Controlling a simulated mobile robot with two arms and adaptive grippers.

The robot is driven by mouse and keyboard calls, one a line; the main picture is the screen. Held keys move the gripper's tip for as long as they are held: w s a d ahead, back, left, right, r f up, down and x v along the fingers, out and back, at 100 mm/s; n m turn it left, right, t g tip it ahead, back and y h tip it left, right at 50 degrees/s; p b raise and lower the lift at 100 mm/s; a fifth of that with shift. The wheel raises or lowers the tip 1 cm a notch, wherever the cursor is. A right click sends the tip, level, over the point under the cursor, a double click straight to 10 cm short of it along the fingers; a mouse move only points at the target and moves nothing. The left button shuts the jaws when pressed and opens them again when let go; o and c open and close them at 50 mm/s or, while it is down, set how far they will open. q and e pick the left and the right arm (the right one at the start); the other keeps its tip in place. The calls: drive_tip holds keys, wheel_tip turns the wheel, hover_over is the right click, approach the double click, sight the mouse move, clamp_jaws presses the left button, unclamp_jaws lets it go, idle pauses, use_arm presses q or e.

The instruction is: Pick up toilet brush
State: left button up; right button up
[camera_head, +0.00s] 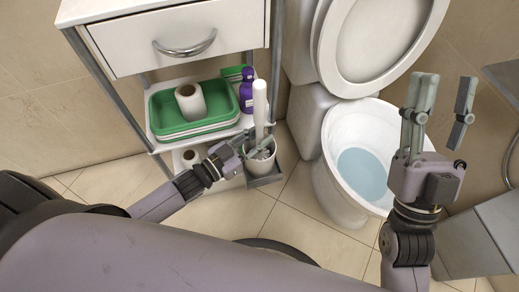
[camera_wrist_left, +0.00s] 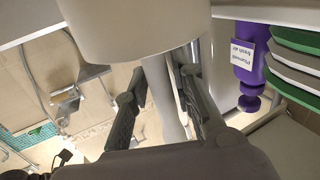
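The toilet brush (camera_head: 260,102) has a thick white handle and stands upright in its holder (camera_head: 262,167) between the shelf unit and the toilet. My left gripper (camera_head: 256,144) is low at the brush, just above the holder's rim. In the left wrist view its fingers (camera_wrist_left: 160,88) are apart, one on each side of the narrower white stem (camera_wrist_left: 160,100). The thick handle (camera_wrist_left: 135,28) fills the top of that view. I see small gaps by the stem; contact is unclear. The bristles are hidden. My right gripper (camera_head: 441,105) is open and empty, raised in front of the toilet.
A white shelf unit (camera_head: 120,62) at the left holds a green tray (camera_head: 225,117), a toilet roll (camera_head: 190,100) and a purple bottle (camera_head: 246,92), close to the brush. The open toilet (camera_head: 340,190) stands at the right. Tiled floor is clear in front.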

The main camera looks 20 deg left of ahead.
use_arm(q)
clamp_jaws()
idle(0.4)
drive_tip(key=shift+r, duration=0.1)
